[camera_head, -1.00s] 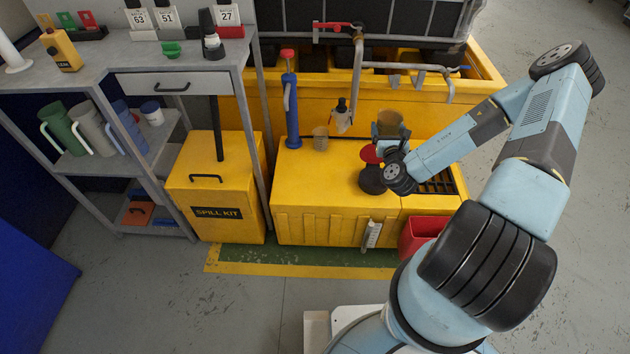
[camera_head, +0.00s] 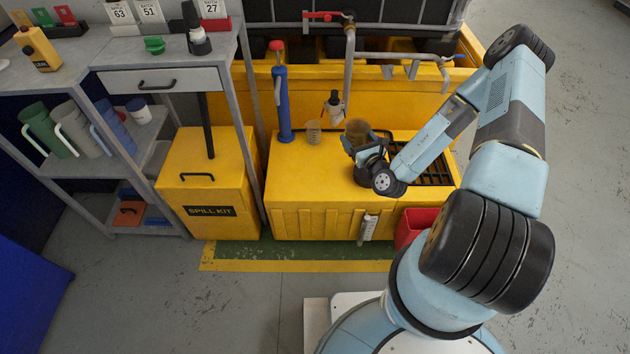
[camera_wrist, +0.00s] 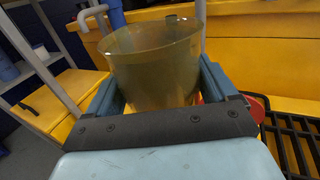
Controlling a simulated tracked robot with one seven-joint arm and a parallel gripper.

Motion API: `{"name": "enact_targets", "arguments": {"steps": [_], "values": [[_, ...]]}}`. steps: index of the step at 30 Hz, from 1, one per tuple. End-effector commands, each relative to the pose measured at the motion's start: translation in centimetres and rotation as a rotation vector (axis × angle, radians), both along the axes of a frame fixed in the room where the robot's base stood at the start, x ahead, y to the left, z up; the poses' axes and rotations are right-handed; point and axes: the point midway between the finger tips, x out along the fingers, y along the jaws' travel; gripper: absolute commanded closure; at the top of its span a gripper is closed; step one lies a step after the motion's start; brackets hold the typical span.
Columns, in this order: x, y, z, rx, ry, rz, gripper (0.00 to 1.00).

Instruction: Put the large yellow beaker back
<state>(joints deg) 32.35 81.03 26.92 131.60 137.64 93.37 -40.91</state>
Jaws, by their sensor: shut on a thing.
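The large beaker (camera_head: 357,131), see-through with a yellow-brown tint, is held upright over the yellow bund box (camera_head: 305,185). In the wrist view the beaker (camera_wrist: 155,65) stands between the two blue-grey jaws, its rim towards the camera. My gripper (camera_head: 364,145) is shut on it; it also fills the lower wrist view (camera_wrist: 160,100). Whether the beaker's base touches anything is hidden. A smaller clear beaker (camera_head: 314,131) stands on the box top to its left.
A black grate (camera_head: 433,172) lies to the right, pipes (camera_head: 400,57) run behind. The box's front left top is clear.

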Motion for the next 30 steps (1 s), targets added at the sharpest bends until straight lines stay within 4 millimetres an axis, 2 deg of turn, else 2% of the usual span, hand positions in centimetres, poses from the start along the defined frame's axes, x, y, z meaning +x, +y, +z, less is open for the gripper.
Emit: {"name": "enact_targets", "arguments": {"steps": [1,3,6,10,15,20,30], "values": [[-0.9,1.4,-1.5,-0.006,0.002,0.078,0.97],[-2.3,2.9,-3.4,-0.007,0.001,0.185,0.97],[-4.4,4.5,-5.7,-0.006,0.000,0.326,0.97],[-6.6,5.6,-7.8,-0.006,-0.003,0.460,0.97],[-7.8,6.2,-9.1,-0.005,-0.005,0.540,0.97],[-6.2,7.4,-10.1,-0.006,-0.008,0.550,0.97],[-0.5,11.1,-13.1,-0.006,-0.008,0.548,0.97]]}}
